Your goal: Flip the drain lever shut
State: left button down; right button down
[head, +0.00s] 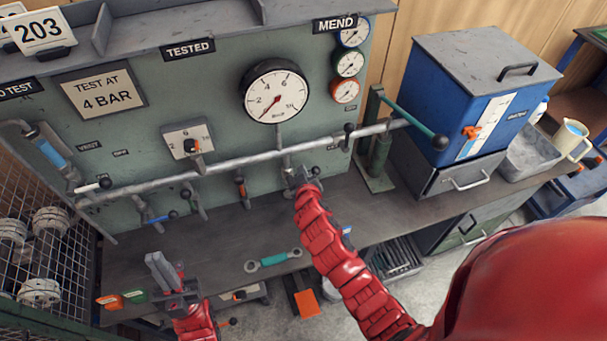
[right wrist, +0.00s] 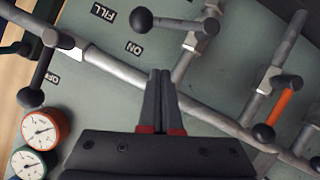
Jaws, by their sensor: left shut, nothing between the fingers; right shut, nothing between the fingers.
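No label reading drain is legible, so I cannot tell which lever is the drain lever. A grey pipe (head: 235,163) crosses the green panel and carries several levers. My right gripper (head: 299,177) is shut and empty at the panel, by the pipe's right half. In the right wrist view its fingertips (right wrist: 160,73) lie over the pipe (right wrist: 118,72). A black-knobbed lever (right wrist: 168,23) by the FILL label is above them, apart in the picture. An orange lever (right wrist: 284,100) is to the right, another black-knobbed lever (right wrist: 38,78) to the left. My left gripper (head: 160,262) is shut and empty above the bench.
A large pressure gauge (head: 275,91) is on the panel. A blue box (head: 466,95) stands right of it. A wire cage (head: 40,225) with flanges stands at left. The bench's middle is clear.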

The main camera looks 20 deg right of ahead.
jog(key=shift+w+d+f+p, duration=0.2)
jog(key=shift+w+d+f, duration=0.1)
jog(key=shift+f, duration=0.45)
jog(key=shift+w+d+f+p, duration=0.15)
jog(key=shift+d+f+p, duration=0.15)
jog(key=shift+f, duration=0.4)
jog(key=shift+w+d+f+p, duration=0.15)
jog(key=shift+w+d+f, duration=0.15)
jog(key=shift+f, duration=0.45)
jog(key=shift+d+f+m+y+p, duration=0.6)
jog(key=shift+d+f+m, duration=0.3)
jog(key=shift+f, duration=0.35)
jog(key=shift+r, duration=0.1)
